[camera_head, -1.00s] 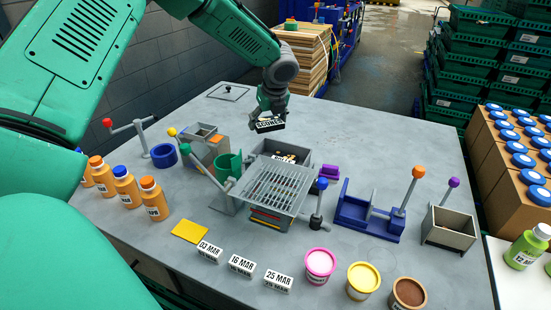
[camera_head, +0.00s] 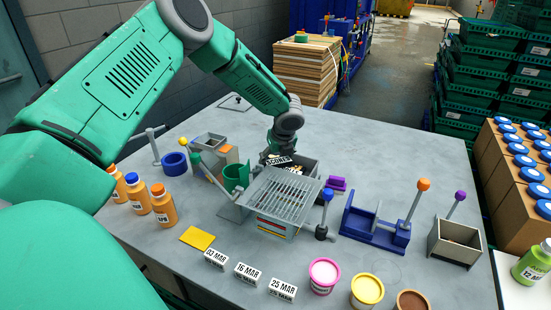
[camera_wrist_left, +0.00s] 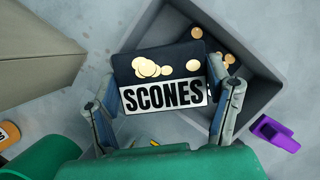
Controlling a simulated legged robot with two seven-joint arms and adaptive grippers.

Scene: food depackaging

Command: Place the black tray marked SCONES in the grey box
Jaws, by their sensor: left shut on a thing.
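The black SCONES tray (camera_wrist_left: 187,58) has a white label with black letters and round golden pieces on it. My left gripper (camera_head: 283,148) is shut on it, with one finger on each side in the left wrist view (camera_wrist_left: 166,92). The grey box (camera_wrist_left: 264,88) is open and lies under the tray, turned at an angle to it. In the head view the tray (camera_head: 279,161) is at the mouth of the box (camera_head: 312,168); I cannot tell whether it touches the bottom. Another dark piece with golden rounds (camera_wrist_left: 231,60) shows beneath it in the box. My right gripper is not in view.
A grey slotted rack (camera_head: 283,196) stands just in front of the box. A green cup (camera_head: 236,177) is at its left and a purple piece (camera_head: 337,183) at its right. A blue lever fixture (camera_head: 372,226) stands further right. The table behind the box is mostly clear.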

